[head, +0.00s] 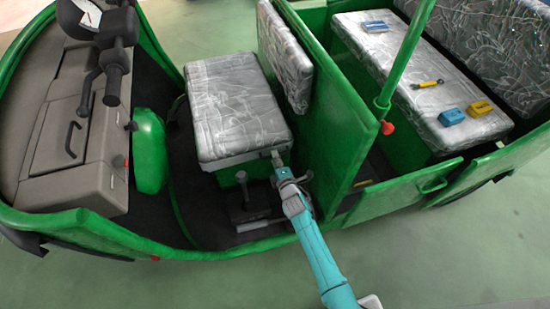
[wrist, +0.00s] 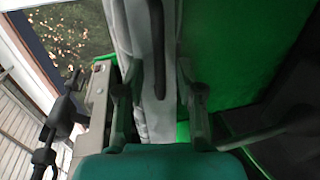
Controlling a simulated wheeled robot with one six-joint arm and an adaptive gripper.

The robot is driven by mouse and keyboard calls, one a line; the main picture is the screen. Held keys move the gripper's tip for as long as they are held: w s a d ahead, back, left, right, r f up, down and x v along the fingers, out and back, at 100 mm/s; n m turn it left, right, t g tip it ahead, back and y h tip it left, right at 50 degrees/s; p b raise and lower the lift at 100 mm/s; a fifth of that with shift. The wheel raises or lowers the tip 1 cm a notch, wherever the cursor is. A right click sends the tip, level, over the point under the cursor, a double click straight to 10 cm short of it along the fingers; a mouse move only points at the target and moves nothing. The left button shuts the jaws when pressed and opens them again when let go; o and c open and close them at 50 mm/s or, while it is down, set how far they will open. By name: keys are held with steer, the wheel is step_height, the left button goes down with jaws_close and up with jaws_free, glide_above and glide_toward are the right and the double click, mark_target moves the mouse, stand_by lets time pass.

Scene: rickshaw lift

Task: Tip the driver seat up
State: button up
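The driver seat (head: 238,108) is a grey cushion wrapped in clear plastic, lying flat on its green base in the head view. My gripper (head: 277,160) is at the seat's near right corner, by its lower edge. In the wrist view, my gripper (wrist: 156,90) has its two fingers spread apart, one on each side of a pale grey strip (wrist: 150,118) that looks like the seat's edge. A dark bar runs along this strip. I cannot tell whether the fingers touch the strip.
The plastic-wrapped backrest (head: 285,58) and green partition (head: 335,125) stand right of the seat. Handlebars (head: 112,65) and a grey dashboard (head: 75,140) are left. A lever (head: 243,190) rises before the seat base. The rear bench (head: 410,75) holds small boxes and a yellow tool.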

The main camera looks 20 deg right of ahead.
steer(key=shift+w+f, duration=0.1)
steer(key=shift+w, duration=0.45)
jaws_close()
